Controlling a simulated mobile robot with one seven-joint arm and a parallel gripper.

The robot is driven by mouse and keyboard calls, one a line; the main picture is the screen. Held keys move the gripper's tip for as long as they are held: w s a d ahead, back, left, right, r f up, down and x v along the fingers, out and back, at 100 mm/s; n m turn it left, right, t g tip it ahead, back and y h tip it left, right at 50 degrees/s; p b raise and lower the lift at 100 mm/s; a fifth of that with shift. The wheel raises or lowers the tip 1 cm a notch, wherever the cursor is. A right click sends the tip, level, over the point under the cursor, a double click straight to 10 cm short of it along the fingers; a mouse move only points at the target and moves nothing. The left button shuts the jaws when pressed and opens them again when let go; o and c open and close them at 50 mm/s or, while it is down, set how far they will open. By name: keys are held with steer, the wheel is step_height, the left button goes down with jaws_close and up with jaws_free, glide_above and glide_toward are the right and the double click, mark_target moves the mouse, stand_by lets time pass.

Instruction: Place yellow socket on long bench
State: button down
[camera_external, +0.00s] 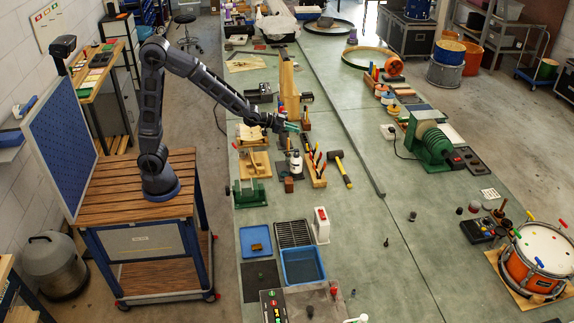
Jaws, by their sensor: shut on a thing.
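The long bench (356,232) is a wide grey-green worktop running from the front to the back of the room. My arm reaches over its left side from a wooden-topped cart. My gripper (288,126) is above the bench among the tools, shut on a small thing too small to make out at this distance. A teal-green patch shows at the fingertips. I cannot make out a yellow socket for certain anywhere.
Below my gripper are a white bottle (296,164), a wooden tool rack (317,180) and a yellow-handled mallet (343,170). A green machine (428,140) and an orange drum (541,262) stand to the right. The front middle of the bench is mostly clear.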

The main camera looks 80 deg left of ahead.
steer(key=shift+n+y, duration=0.4)
steer(key=shift+y, duration=0.1)
steer(key=a, duration=0.5)
steer(key=shift+s+a+r, duration=0.1)
steer(key=shift+a+r, duration=0.05)
steer(key=shift+r, duration=0.2)
steer(key=s+d+f+m+g+h, duration=0.1)
steer(key=s+d+f+m+h, duration=0.15)
steer(key=d, duration=1.25)
steer(key=s+d+f+m+h, duration=0.2)
steer(key=d+h, duration=0.1)
steer(key=d, duration=1.3)
steer(key=s+d+f+m+g+h, duration=0.2)
steer(key=s+d+f, duration=0.1)
steer(key=s+d, duration=0.85)
steer(key=s+d+f+m+g+h, duration=0.1)
steer(key=s+d+f+m+h, duration=0.15)
steer(key=s+d, duration=0.95)
steer(key=w+d+f, duration=0.1)
steer(key=f, duration=0.5)
steer(key=w+d+f, duration=0.1)
steer(key=f, duration=0.6)
steer(key=w+d+f, duration=0.1)
steer(key=f, duration=0.5)
steer(key=shift+d+f, duration=0.2)
steer(key=shift+f+y, duration=0.1)
steer(key=shift+y, duration=0.2)
